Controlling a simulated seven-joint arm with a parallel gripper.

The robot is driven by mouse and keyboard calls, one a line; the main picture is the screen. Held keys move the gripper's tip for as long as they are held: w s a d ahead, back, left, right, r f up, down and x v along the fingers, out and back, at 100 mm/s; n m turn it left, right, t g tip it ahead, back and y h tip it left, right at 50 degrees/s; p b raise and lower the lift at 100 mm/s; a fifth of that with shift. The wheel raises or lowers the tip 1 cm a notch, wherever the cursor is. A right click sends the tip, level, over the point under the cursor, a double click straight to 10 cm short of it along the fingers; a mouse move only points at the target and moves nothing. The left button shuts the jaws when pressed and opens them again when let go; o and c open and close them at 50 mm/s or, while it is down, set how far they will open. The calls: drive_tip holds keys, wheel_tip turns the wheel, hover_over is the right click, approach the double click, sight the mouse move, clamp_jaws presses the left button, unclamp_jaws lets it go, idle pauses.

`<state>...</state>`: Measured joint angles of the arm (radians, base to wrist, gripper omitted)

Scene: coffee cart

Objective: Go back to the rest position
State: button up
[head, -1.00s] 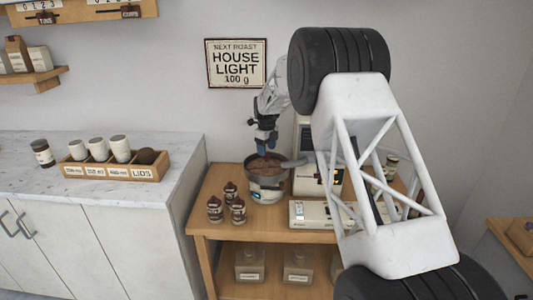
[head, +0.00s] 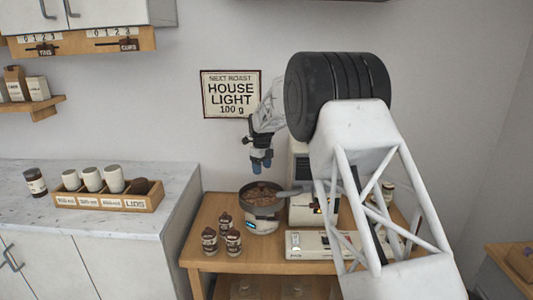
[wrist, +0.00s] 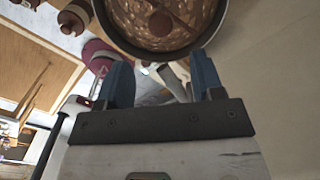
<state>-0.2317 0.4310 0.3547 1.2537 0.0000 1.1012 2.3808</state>
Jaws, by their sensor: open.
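My gripper (head: 261,167) is above the wooden cart, with its blue fingertips pointing down. Its two blue fingers are apart and nothing is between them; they also show in the wrist view (wrist: 163,82). A round metal pan (head: 262,212) with brown contents stands on the cart below my gripper, clear of the fingertips. In the wrist view the dark-rimmed pan (wrist: 205,42) is at the top, with brown pieces and a darker round piece inside. My arm hides part of the cart on the right.
Several brown-lidded jars (head: 222,237) stand left of the pan. A white machine (head: 300,205) and a flat white device (head: 308,245) are on its right. The marble counter (head: 80,222) holds a wooden cup rack (head: 108,202). The wall in front is clear below the sign (head: 230,94).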

drive_tip(key=s+d+r+n, duration=0.4)
drive_tip(key=s+d+r, duration=0.15)
drive_tip(key=s, duration=0.45)
drive_tip(key=s+d+r+n+t, duration=0.1)
drive_tip(key=s+d+r+n, duration=0.4)
drive_tip(key=s, duration=0.6)
drive_tip(key=s+d+r+n, duration=0.3)
drive_tip(key=s+d+r, duration=0.3)
drive_tip(key=s, duration=0.4)
drive_tip(key=s+d+f+n, duration=0.1)
drive_tip(key=s+n, duration=0.3)
drive_tip(key=s, duration=0.8)
drive_tip(key=s+d+f+n+t, duration=0.1)
drive_tip(key=s+d+f+n, duration=0.1)
drive_tip(key=s, duration=1)
drive_tip(key=s+d+f+n, duration=0.1)
drive_tip(key=s+d+n, duration=0.2)
drive_tip(key=s, duration=0.9)
drive_tip(key=n, duration=0.3)
drive_tip(key=shift+d+f+t, duration=0.3)
drive_tip(key=shift+d, duration=0.05)
